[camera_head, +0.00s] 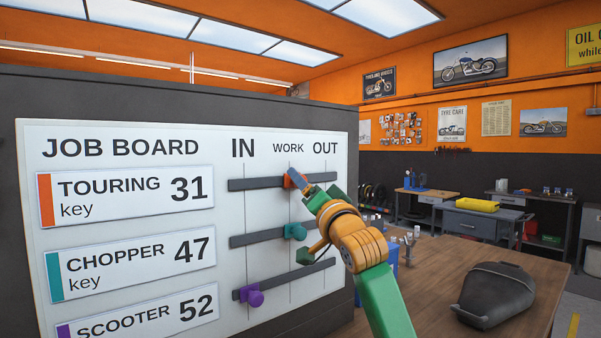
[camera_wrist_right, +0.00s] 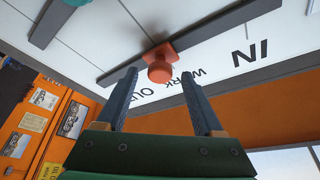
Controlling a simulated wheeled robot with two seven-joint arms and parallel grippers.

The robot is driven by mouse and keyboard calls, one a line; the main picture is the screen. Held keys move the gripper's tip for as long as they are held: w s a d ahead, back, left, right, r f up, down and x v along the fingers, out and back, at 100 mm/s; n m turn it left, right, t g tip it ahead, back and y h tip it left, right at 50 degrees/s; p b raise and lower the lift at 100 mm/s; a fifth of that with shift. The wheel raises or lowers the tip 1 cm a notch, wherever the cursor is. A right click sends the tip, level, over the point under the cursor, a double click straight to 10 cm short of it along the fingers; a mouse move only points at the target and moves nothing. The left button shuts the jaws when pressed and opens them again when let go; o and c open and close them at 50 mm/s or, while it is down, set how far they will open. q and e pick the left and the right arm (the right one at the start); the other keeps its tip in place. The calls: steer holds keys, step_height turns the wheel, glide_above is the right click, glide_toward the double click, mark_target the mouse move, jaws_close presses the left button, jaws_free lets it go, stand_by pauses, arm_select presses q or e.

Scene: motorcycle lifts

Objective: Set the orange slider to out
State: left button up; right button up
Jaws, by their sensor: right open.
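The job board (camera_head: 120,285) has three dark horizontal tracks with IN, WORK and OUT marked above. The orange slider (camera_head: 291,179) sits on the top track (camera_head: 258,183), around the WORK line; my gripper partly covers it. In the right wrist view the orange slider (camera_wrist_right: 160,70) has a round knob on a square plate. My right gripper (camera_head: 303,182) is at the slider. In the wrist view the same gripper (camera_wrist_right: 158,78) is open, its fingertips on either side of the knob, with gaps showing. My left gripper is not in view.
The teal slider (camera_head: 295,231) is near WORK on the middle track, close below my right wrist. The purple slider (camera_head: 255,297) is near IN on the bottom track. A wooden table (camera_head: 430,305) with a dark motorcycle part (camera_head: 496,293) stands at the right.

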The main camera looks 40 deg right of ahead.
steer(key=shift+p+x, duration=0.3)
steer(key=shift+x, duration=0.9)
steer(key=shift+c, duration=0.4)
steer(key=shift+s, duration=0.1)
jaws_close()
